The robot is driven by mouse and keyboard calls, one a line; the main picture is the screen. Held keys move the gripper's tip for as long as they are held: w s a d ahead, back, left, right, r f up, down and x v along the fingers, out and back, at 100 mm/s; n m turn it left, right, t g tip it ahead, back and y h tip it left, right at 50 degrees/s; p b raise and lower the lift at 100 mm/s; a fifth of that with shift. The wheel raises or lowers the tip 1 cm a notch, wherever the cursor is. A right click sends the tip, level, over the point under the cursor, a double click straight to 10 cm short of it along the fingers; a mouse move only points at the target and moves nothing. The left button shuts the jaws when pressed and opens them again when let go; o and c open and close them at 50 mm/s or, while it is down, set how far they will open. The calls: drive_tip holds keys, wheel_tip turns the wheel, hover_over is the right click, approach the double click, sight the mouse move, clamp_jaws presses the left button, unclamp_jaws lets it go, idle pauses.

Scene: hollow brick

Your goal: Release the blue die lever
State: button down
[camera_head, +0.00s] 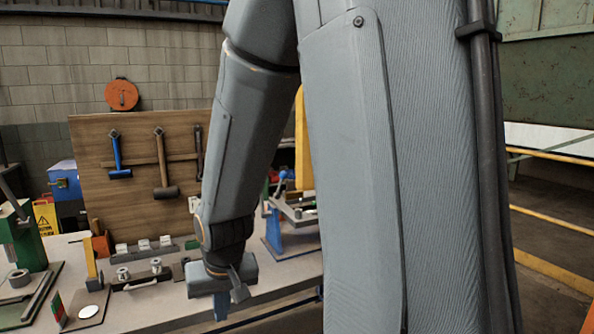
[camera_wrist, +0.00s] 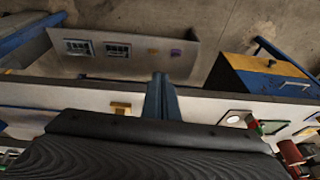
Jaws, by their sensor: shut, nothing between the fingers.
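My gripper (camera_head: 220,306) hangs from the arm, pointing down at the front edge of the workbench (camera_head: 140,308). In the wrist view its fingers (camera_wrist: 161,85) are together with nothing between them. A blue stand (camera_head: 273,236) with a tray-like fixture and a small blue upright part (camera_head: 283,176) stands on the bench, behind and to the right of the gripper. This blue part may be the die lever, but I cannot tell for sure. The gripper is apart from it. My arm hides part of the fixture's surroundings. The wrist view does not clearly show a lever.
A wooden board (camera_head: 140,210) with hanging hammers stands behind the bench. A green press (camera_head: 25,245), a dark tray with metal spools (camera_head: 138,277) and small blocks crowd the bench's left. The wrist view shows a blue and yellow cabinet (camera_wrist: 262,80) and concrete floor (camera_wrist: 230,25).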

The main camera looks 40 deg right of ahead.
drive_tip(key=w+d+r+m+t+h, duration=0.1)
drive_tip(key=w+d+r+m+t, duration=0.2)
drive_tip(key=w+d+m, duration=0.5)
drive_tip(key=w+d+r+m+t+h, duration=0.2)
drive_tip(key=w+d+r+m+t, duration=0.2)
drive_tip(key=w+d, duration=0.85)
drive_tip(key=w+d+r+m+t+h, duration=0.1)
drive_tip(key=w+d+r+m+t, duration=0.1)
drive_tip(key=d+m, duration=0.4)
drive_tip(key=w+d+r+m+t+h, duration=0.2)
drive_tip(key=d+m, duration=0.3)
drive_tip(key=d, duration=1.1)
drive_tip(key=shift+w+r+m+t+h+p, duration=0.3)
drive_tip(key=shift+w+r+m+t+p, duration=0.15)
drive_tip(key=shift+r+t, duration=0.1)
drive_tip(key=shift+w+d, duration=0.15)
drive_tip(key=p+x, duration=0.3)
drive_tip(key=x, duration=0.6)
drive_tip(key=shift+w+d+f, duration=0.15)
drive_tip(key=shift+w+d, duration=0.05)
drive_tip(key=shift+w, duration=0.1)
drive_tip(key=shift+n, duration=0.25)
